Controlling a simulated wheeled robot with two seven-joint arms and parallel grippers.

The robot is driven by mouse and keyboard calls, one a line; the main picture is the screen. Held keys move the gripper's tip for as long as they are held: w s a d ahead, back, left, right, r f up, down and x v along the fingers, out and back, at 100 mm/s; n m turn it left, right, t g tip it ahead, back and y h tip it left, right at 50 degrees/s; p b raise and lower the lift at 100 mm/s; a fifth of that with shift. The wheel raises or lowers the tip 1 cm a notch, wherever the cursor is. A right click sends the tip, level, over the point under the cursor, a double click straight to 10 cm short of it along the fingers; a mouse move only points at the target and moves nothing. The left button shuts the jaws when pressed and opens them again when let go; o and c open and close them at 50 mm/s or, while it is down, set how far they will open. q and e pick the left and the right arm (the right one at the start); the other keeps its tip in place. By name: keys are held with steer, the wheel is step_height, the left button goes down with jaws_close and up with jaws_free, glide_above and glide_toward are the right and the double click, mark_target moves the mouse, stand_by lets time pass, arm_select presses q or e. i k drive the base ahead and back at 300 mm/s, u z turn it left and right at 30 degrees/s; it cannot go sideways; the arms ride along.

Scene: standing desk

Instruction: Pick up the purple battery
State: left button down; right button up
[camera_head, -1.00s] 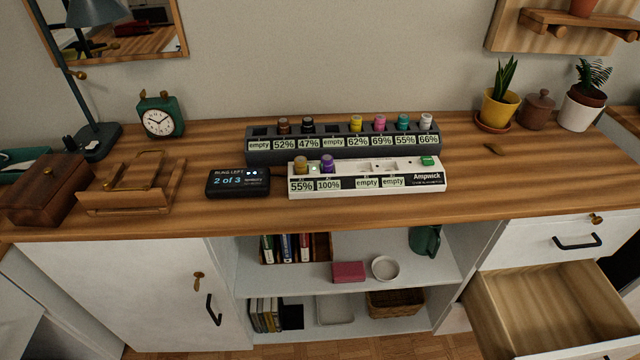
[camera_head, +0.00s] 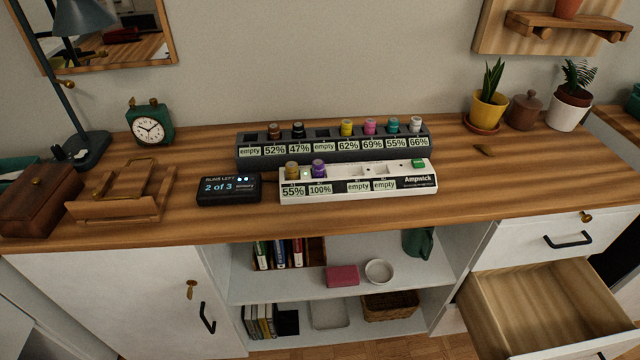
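The purple battery (camera_head: 318,168) stands upright in the white charger (camera_head: 340,170), in the slot above a label reading 100%. A yellowish-brown battery (camera_head: 292,170) stands in the slot to its left, labelled 55%. Two other slots of the white charger are labelled empty. Behind it, a dark grey rack (camera_head: 335,148) holds several batteries of other colours, each above a percentage label. Neither of my grippers shows in the head view.
A small black display (camera_head: 229,189) reading "2 of 3" lies left of the charger. A wooden stand (camera_head: 122,192), a green clock (camera_head: 150,124) and a lamp (camera_head: 88,145) are further left. An open drawer (camera_head: 545,310) juts out at lower right. The desk right of the charger is mostly clear.

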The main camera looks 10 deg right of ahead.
mark_target(318, 165)
steer(key=z, duration=0.55)
steer(key=k, duration=1.3)
steer(key=u, duration=0.15)
steer(key=i, duration=0.55)
steer(key=u, duration=0.7)
steer(key=i, duration=1.05)
steer(key=z, duration=0.35)
